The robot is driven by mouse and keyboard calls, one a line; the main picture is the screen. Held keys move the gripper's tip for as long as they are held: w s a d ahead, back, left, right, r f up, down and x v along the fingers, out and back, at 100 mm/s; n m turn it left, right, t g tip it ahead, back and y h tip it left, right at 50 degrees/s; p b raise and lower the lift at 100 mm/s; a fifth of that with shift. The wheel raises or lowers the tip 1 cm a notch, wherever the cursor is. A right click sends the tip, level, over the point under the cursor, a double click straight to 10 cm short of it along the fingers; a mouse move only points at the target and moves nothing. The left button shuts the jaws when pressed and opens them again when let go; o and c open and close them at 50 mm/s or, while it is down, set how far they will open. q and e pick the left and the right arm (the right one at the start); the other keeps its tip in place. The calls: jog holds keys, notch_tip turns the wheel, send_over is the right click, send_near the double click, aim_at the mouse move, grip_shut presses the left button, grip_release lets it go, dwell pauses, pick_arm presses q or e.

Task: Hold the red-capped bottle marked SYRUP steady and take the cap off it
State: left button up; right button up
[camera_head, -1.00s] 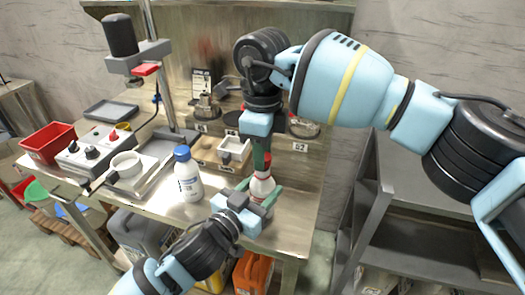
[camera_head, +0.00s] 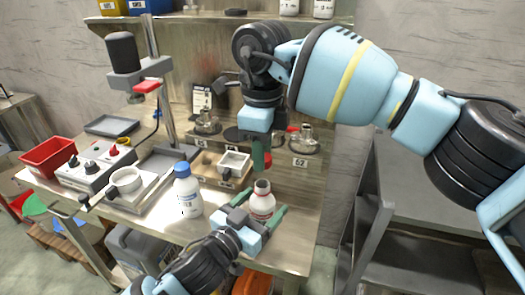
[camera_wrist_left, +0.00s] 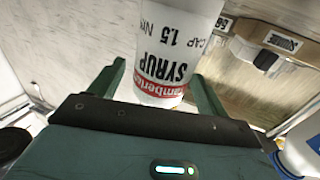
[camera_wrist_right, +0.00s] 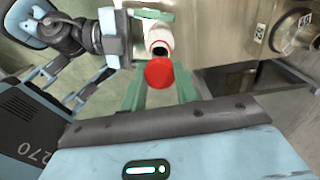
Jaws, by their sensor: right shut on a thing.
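The SYRUP bottle (camera_head: 262,204) is white with a red label band and stands upright on the bench. Its dark open neck shows in the head view, with no cap on it. The label also shows in the left wrist view (camera_wrist_left: 168,65). My left gripper (camera_head: 253,210) is open, its fingers on either side of the bottle with gaps. My right gripper (camera_head: 262,158) is above the bottle, shut on the red cap (camera_wrist_right: 159,72), which is apart from the neck.
A blue-capped white bottle (camera_head: 187,192) stands left of the SYRUP bottle. Further left are a control box (camera_head: 95,165), a press stand (camera_head: 163,85) and a red bin (camera_head: 47,158). A white square dish (camera_head: 234,162) sits behind. A grey shelf (camera_head: 425,215) is at right.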

pick_arm(q)
jog(key=v, duration=1.2)
pick_arm(e)
jog(key=shift+f, duration=0.6)
